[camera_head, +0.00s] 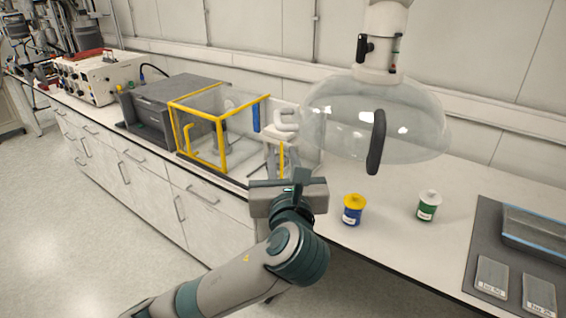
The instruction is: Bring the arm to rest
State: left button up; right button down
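My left arm comes up from the bottom of the head view. Its gripper (287,180) is over the front edge of the bench, in front of the yellow-framed clear box. Its fingers blend with the box parts behind, so I cannot tell whether they are open or shut. I see nothing clearly held in it. My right gripper is not in view.
The white bench (390,235) carries a yellow-framed clear box (222,118), a blue jar with yellow lid (353,210), a green jar with white lid (428,206) and a grey mat (484,246) with trays. A clear dome (340,115) hangs above.

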pick_arm(q)
jog(key=shift+s, duration=0.1)
dwell(0.3)
